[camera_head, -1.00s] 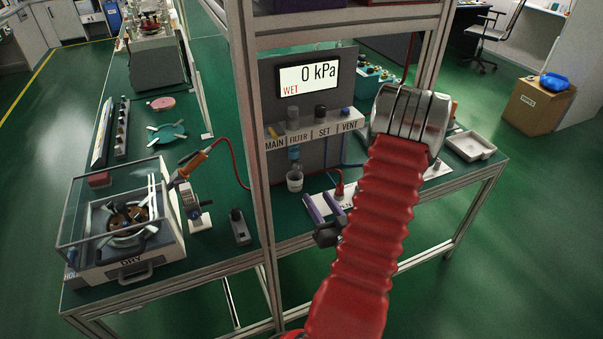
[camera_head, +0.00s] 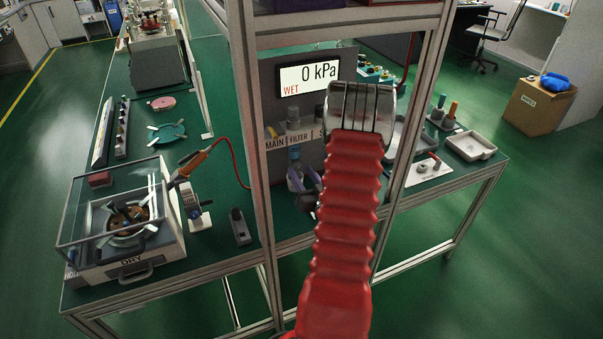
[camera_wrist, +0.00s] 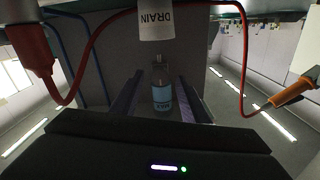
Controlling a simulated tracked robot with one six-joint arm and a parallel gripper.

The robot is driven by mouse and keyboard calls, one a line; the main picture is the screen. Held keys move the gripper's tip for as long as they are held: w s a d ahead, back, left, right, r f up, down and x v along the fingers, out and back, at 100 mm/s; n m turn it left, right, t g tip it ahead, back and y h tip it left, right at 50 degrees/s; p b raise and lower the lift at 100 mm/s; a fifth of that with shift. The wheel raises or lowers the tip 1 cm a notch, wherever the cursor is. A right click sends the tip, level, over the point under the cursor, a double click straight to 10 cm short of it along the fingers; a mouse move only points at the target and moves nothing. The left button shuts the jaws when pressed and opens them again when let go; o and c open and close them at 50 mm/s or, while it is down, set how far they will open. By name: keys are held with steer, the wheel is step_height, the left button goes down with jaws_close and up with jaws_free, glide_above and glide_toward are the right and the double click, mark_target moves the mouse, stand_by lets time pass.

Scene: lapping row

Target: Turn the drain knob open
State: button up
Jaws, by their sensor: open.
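The wrist view is upside down. A clear bottle with a blue label (camera_wrist: 162,97) shows ahead between my gripper's two fingers (camera_wrist: 160,82). A narrow fitting (camera_wrist: 158,60) sits at its end, towards a white cup marked DRAIN (camera_wrist: 157,22). I cannot tell which part of the fitting is the drain knob. In the head view the bottle (camera_head: 294,158) hangs under the FILTER label. My gripper (camera_head: 305,174) has its purple fingers apart and empty, just in front of the bottle. My red arm hides much of the panel's right side, and the cup is mostly hidden there.
The panel display (camera_head: 308,76) reads 0 kPa and WET. A frame post (camera_head: 248,150) stands left of my gripper. A red cable (camera_wrist: 244,60) and an orange-handled tool (camera_wrist: 285,92) show in the wrist view. A glass-walled box marked DRY (camera_head: 130,262) stands at the left.

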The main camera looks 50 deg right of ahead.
steer(key=shift+w+d, duration=0.25)
steer(key=shift+w, duration=0.15)
steer(key=shift+c, duration=0.2)
jaws_close()
